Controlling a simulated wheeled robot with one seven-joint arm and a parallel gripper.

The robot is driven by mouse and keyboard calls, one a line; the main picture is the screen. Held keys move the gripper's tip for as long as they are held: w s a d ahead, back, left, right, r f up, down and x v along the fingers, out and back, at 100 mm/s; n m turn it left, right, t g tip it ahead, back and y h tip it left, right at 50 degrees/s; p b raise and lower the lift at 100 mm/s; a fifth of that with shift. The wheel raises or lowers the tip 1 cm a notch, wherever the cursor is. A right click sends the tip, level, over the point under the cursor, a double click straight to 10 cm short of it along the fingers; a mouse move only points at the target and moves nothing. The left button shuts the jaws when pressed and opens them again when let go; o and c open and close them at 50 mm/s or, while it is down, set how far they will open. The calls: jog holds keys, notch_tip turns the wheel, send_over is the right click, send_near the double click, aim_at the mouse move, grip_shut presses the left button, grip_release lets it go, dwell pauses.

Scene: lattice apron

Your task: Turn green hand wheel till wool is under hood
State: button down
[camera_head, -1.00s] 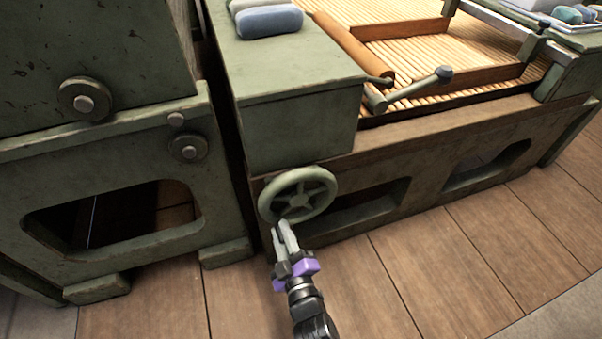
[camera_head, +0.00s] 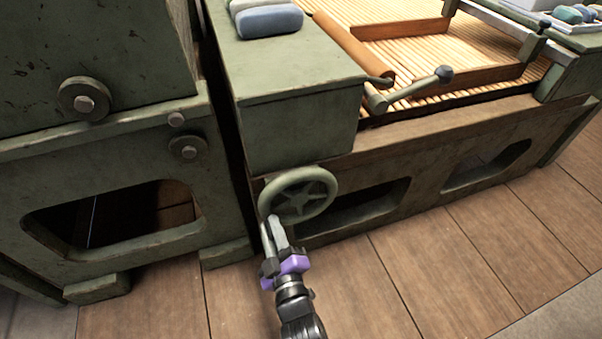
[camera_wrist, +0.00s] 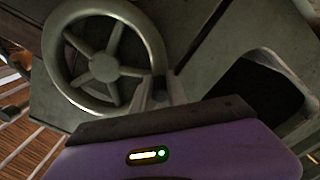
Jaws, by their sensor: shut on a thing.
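The green hand wheel (camera_head: 300,194), a spoked ring, is mounted on the front of the machine below the green box. My gripper (camera_head: 271,222) is shut on the wheel's rim at its lower left. In the wrist view the wheel (camera_wrist: 104,67) fills the upper left, with my gripper's fingers (camera_wrist: 160,92) at its rim. The slatted apron (camera_head: 408,61) lies behind, at the top of the head view. I cannot clearly make out wool on the visible slats, and I cannot tell which part is the hood.
A blue-grey block (camera_head: 270,22) lies on the green box (camera_head: 300,128). A crank handle (camera_head: 411,90) stands out above the wheel's right. A green machine frame (camera_head: 126,225) stands close on the left, across a narrow gap. The wooden floor (camera_head: 400,275) in front is clear.

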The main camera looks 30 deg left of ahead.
aim_at(261, 201)
jog(key=shift+s+a+r+p, duration=0.2)
jog(key=shift+s+r+p, duration=0.05)
jog(key=shift+r, duration=0.3)
jog(key=shift+s+a+r+p, duration=0.25)
jog(key=shift+s+r+p, duration=0.05)
jog(key=shift+r, duration=0.3)
jog(key=shift+s+a+r+p, duration=0.2)
jog(key=shift+s+r+p, duration=0.05)
jog(key=shift+r, duration=0.4)
jog(key=r+p, duration=0.2)
jog(key=p, duration=0.1)
jog(key=w+r+p, duration=0.1)
jog(key=p, duration=0.1)
jog(key=shift+d+r, duration=0.3)
jog(key=shift+r, duration=0.1)
